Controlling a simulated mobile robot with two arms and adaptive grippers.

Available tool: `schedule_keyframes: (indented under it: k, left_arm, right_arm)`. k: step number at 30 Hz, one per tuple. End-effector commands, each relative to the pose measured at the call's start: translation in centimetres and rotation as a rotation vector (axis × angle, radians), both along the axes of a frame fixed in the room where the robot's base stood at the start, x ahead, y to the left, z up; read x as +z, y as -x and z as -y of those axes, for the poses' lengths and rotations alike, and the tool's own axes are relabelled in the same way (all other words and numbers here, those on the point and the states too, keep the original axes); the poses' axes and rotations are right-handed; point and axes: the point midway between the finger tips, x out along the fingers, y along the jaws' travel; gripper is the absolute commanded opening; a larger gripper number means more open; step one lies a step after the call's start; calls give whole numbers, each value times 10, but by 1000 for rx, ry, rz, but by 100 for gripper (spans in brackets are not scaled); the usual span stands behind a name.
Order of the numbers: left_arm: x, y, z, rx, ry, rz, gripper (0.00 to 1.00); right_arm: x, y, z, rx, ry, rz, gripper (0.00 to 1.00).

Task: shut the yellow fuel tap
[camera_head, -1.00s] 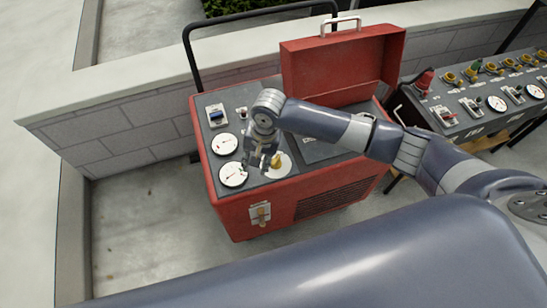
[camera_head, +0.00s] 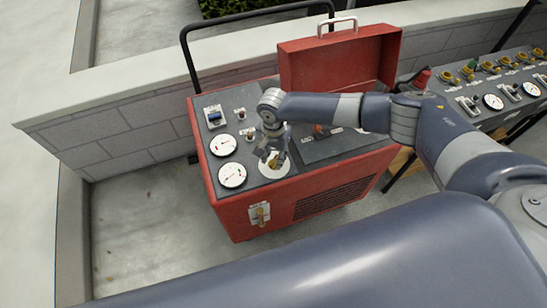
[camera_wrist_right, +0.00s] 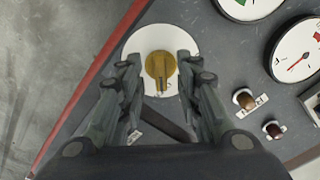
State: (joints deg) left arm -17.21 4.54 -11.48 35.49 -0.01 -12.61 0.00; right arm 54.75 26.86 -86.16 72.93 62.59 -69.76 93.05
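A yellow knob (camera_wrist_right: 160,70) sits on a white round plate (camera_wrist_right: 146,42) on the top panel of the red machine. In the head view the plate (camera_head: 266,170) is near the panel's front edge and the gripper partly hides the knob. My right gripper (camera_wrist_right: 160,66) is open, its two fingers on either side of the knob, with gaps visible between fingers and knob. In the head view the gripper (camera_head: 272,156) is just over the plate. A second yellow tap (camera_head: 261,216) is on a white plate on the machine's front face. My left gripper is out of view.
A grey panel with several yellow taps (camera_head: 490,67) and gauges stands at the right. Bare floor lies at the left.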

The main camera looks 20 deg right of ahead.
Motion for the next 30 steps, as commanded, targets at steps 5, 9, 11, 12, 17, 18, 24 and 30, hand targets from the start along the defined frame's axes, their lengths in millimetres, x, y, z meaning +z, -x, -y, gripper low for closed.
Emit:
schedule_keyframes:
  k: [5,9,11,12,17,18,24,30]
  left_arm:
    - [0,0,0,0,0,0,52]
    - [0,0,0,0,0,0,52]
    - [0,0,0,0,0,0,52]
    - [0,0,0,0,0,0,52]
    - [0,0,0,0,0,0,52]
    - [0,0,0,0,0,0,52]
    - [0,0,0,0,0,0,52]
    - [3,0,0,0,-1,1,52]
  right_arm:
    - [-15,0,0,0,0,1,32]
    - [-19,0,0,0,0,1,32]
    - [-19,0,0,0,-1,1,32]
    - [-19,0,0,0,-1,1,32]
    - [-19,0,0,0,-1,1,18]
    - [-19,0,0,0,-1,1,9]
    - [-18,0,0,0,-1,1,0]
    - [-18,0,-1,11,-2,-1,0]
